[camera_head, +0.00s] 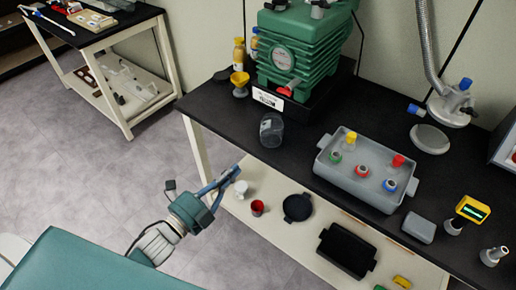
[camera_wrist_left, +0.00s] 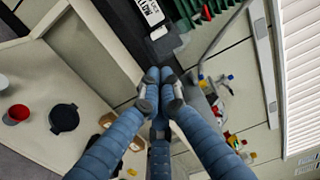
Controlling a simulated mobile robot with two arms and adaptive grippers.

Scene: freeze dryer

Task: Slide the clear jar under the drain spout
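The clear jar (camera_head: 271,130) stands on the black bench top, in front of the green pump (camera_head: 300,50). The red drain spout (camera_head: 286,91) is low on the pump's front, behind the jar and a little to its right. In the head view the jar is apart from the spout, not beneath it. My left gripper (camera_head: 234,174) is off the bench's front edge, lower left of the jar and not touching it. In the left wrist view its blue fingers (camera_wrist_left: 160,82) meet at the tips with nothing seen between them. My right gripper is not in view.
A white label plate (camera_head: 268,98) is at the pump's front. Yellow bottles and a yellow funnel (camera_head: 239,80) stand left of it. A grey tray (camera_head: 365,172) with coloured caps is to the right. Cups and black dishes (camera_head: 298,207) lie on the lower shelf.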

